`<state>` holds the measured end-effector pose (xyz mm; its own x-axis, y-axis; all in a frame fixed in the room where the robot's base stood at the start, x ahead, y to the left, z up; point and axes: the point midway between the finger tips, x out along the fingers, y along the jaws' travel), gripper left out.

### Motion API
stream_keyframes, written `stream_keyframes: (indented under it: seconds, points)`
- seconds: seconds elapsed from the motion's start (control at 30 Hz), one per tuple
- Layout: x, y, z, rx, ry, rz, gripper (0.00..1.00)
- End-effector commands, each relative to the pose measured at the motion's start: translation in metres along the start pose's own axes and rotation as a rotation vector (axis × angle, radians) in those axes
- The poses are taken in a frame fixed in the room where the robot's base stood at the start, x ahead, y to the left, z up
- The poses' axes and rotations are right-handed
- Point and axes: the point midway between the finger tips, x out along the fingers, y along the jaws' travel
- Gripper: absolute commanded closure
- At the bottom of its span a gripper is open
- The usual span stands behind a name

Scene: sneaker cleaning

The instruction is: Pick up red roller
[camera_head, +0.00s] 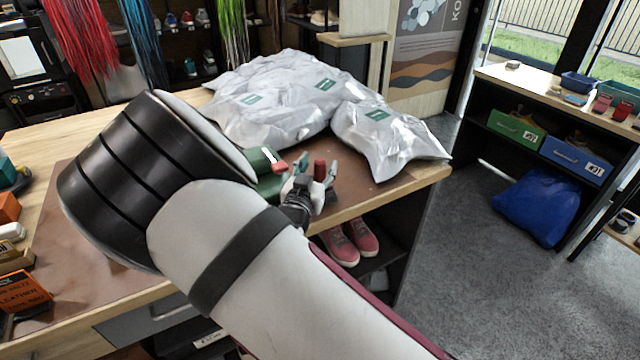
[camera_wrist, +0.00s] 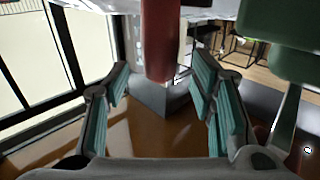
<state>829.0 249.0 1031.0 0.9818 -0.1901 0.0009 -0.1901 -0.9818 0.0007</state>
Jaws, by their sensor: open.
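The red roller (camera_wrist: 160,40) shows as a dark red cylinder in the wrist view, upright above a grey base (camera_wrist: 160,98) on the brown surface. My gripper (camera_wrist: 160,82) is open, with one teal-padded finger to each side of the roller and visible space between. In the head view the red roller (camera_head: 320,169) shows as a small red end at my gripper (camera_head: 316,176), near the front right of the table. My arm hides much of the table there. I cannot tell whether either finger touches the roller.
A green object (camera_head: 268,187) stands close to my gripper on its left; a green shape (camera_wrist: 275,45) also fills the wrist view's upper right. White bags (camera_head: 280,95) lie behind on the table (camera_head: 425,178). Pink sneakers (camera_head: 350,242) sit on a shelf below.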

Motion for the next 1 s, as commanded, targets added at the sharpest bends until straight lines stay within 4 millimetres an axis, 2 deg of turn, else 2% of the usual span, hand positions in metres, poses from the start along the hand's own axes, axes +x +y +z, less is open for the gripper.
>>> stream_keyframes:
  seconds: [0.1,0.2,0.43,0.47,0.67,1.0]
  points:
    - [0.015,0.0,0.0,0.001,0.0,0.001,0.49]
    - [0.021,0.0,0.0,0.0,-0.001,0.0,0.49]
    - [0.022,0.0,0.0,0.0,-0.001,0.0,0.49]
    - [0.022,0.0,0.0,0.0,-0.001,0.0,0.54]
    - [0.022,0.0,0.0,0.0,-0.001,0.0,0.99]
    - [0.022,0.0,-0.003,0.002,0.0,0.0,1.0]
